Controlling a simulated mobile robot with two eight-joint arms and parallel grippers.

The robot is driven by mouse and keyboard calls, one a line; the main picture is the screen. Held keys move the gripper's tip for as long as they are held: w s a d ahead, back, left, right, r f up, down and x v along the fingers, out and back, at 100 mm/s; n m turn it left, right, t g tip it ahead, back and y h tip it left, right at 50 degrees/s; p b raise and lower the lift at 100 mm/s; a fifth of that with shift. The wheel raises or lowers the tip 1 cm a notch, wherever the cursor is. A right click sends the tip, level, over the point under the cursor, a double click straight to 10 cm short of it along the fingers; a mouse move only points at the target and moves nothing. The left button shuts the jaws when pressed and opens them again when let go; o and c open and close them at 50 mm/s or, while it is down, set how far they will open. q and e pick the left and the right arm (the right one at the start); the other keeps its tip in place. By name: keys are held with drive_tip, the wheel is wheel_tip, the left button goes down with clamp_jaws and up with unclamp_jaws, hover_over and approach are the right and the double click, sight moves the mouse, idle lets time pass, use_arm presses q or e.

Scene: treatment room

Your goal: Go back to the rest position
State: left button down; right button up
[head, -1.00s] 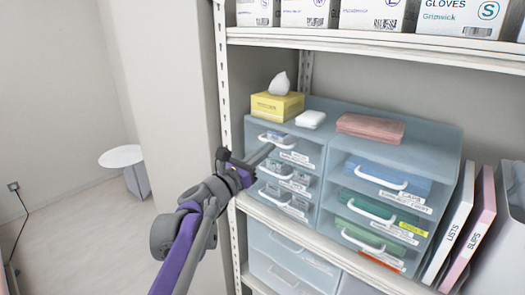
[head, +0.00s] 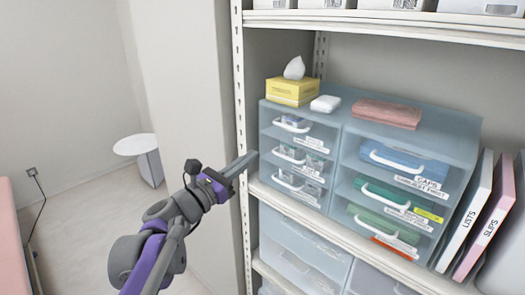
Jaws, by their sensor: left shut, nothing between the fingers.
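My left gripper (head: 246,162) is shut and empty. In the head view it is in front of the left edge of the shelf rack, beside the drawer unit (head: 335,197). Its fingers point up and to the right, towards the small left-hand drawers, and look apart from them. The arm comes up from the bottom left. All the drawers in the unit look closed. My right gripper is not in view.
The shelf rack (head: 241,120) fills the right side. A yellow tissue box (head: 292,92), a white packet (head: 325,103) and folded pink cloths (head: 387,113) lie on the drawer unit. Binders (head: 468,205) stand at right. A round white table (head: 135,144) stands on open floor at left.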

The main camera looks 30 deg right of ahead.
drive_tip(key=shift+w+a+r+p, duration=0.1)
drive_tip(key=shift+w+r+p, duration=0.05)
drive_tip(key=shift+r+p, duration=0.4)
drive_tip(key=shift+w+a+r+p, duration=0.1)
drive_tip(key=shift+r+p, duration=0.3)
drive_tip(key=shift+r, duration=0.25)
use_arm(q)
drive_tip(key=s+a+f+m+y, duration=0.6)
drive_tip(key=a+f, duration=0.5)
drive_tip(key=a, duration=0.3)
drive_tip(key=s+a+f+m+g+y, duration=0.1)
drive_tip(key=s+a+f+m+y, duration=0.5)
drive_tip(key=s+a+f, duration=0.5)
drive_tip(key=s+a+f+m+y, duration=0.7)
drive_tip(key=a+f+m, duration=0.3)
drive_tip(key=a, duration=0.7)
drive_tip(key=shift+s+f+g, duration=0.3)
drive_tip(key=shift+s+f, duration=0.15)
drive_tip(key=shift+s, duration=0.25)
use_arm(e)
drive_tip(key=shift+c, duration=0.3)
